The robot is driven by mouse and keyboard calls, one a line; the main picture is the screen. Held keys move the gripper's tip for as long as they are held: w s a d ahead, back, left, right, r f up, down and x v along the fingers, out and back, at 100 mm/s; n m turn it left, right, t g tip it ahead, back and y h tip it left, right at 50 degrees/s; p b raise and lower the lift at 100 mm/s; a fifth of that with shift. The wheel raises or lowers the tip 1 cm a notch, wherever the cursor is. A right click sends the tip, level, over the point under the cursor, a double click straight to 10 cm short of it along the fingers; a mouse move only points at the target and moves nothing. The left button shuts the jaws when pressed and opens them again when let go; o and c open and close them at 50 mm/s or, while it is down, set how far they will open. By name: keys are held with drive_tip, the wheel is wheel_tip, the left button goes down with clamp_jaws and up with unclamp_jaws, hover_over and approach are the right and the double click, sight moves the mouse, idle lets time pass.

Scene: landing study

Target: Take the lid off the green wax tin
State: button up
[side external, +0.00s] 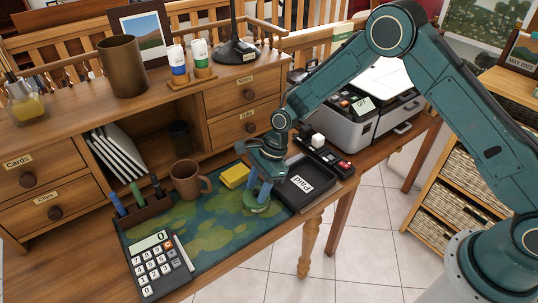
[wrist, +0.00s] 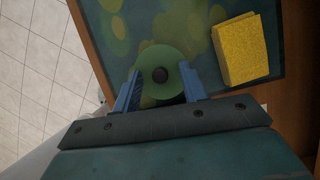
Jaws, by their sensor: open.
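The green wax tin (side external: 258,209) stands on the patterned desk mat near its front right, mostly hidden by my gripper in the side view. In the wrist view the round green lid (wrist: 150,57) shows from above, with a dark round knob (wrist: 160,75) at its middle. My gripper (side external: 257,198) points down over the tin. Its two blue fingers are apart, one on each side of the lid in the wrist view (wrist: 159,88). I cannot tell whether either finger touches it.
A yellow block (side external: 234,176), also in the wrist view (wrist: 241,48), lies close to the tin. A black tray (side external: 318,183) sits right of it. A brown mug (side external: 186,180), pen holder (side external: 146,208) and calculator (side external: 153,266) are to the left. The mat's front (side external: 215,245) is clear.

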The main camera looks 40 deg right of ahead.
sight(258, 190)
clamp_jaws()
drive_tip(key=shift+r, duration=0.1)
wheel_tip(258, 190, up, 20)
idle(0.8)
idle(0.5)
